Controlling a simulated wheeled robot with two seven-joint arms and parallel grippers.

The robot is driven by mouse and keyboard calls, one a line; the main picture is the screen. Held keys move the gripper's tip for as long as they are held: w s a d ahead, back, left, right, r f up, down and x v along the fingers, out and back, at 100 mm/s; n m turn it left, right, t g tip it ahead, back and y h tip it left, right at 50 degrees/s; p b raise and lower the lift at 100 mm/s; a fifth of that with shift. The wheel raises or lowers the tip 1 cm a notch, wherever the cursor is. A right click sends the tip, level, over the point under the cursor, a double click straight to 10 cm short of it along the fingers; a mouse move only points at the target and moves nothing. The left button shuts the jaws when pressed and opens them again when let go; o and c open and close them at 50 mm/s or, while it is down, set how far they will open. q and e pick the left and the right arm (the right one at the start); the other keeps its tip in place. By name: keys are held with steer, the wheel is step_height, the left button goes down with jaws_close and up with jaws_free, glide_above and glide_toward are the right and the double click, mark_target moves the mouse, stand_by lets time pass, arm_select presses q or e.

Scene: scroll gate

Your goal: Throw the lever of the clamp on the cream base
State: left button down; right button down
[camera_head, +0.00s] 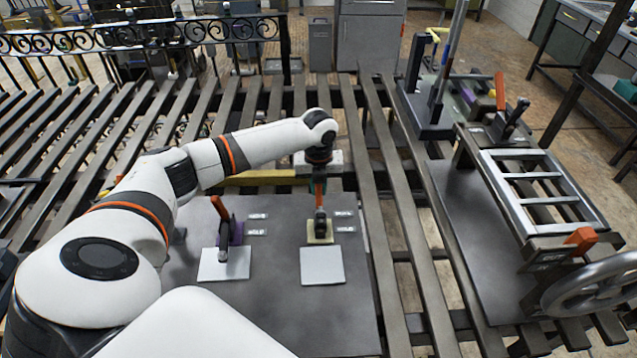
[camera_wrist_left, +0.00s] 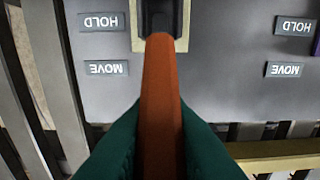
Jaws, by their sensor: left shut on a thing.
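The clamp on the cream base (camera_head: 320,237) stands on the dark plate, behind a pale square pad (camera_head: 322,266). My left gripper (camera_head: 320,190) is over this clamp from above and hides most of its lever. In the left wrist view the orange lever (camera_wrist_left: 161,90) runs between the green fingers of the gripper (camera_wrist_left: 160,150), which is shut on it. The cream base (camera_wrist_left: 183,46) shows at the top there. HOLD (camera_wrist_left: 101,22) and MOVE (camera_wrist_left: 106,68) labels lie beside it. My right gripper is not in view.
A second clamp with an orange lever (camera_head: 219,207) stands on a purple base (camera_head: 237,232) to the left, near my arm. A frame with silver rungs (camera_head: 530,189) and a handwheel (camera_head: 590,283) stand at right. The dark plate (camera_head: 275,310) is clear in front.

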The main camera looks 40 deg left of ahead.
mark_target(319, 190)
arm_select(q)
steer(key=r+t+p, duration=0.1)
steer(key=p, duration=0.1)
steer(key=s+d+r+t+y+p, duration=0.1)
steer(key=p, duration=0.1)
steer(key=shift+s+y, duration=0.1)
steer(key=shift+y, duration=0.2)
steer(key=shift+s+d+r+t+y+p, duration=0.2)
steer(key=shift+s+d+t+y+p, duration=0.3)
steer(key=shift+t+p, duration=0.45)
steer(key=shift+s+d+r+t+y+p, duration=0.15)
steer(key=shift+s+t+y+p, duration=0.1)
steer(key=shift+t+y+p, duration=0.3)
steer(key=c, duration=1.4)
jaws_free()
steer(key=shift+o, duration=0.2)
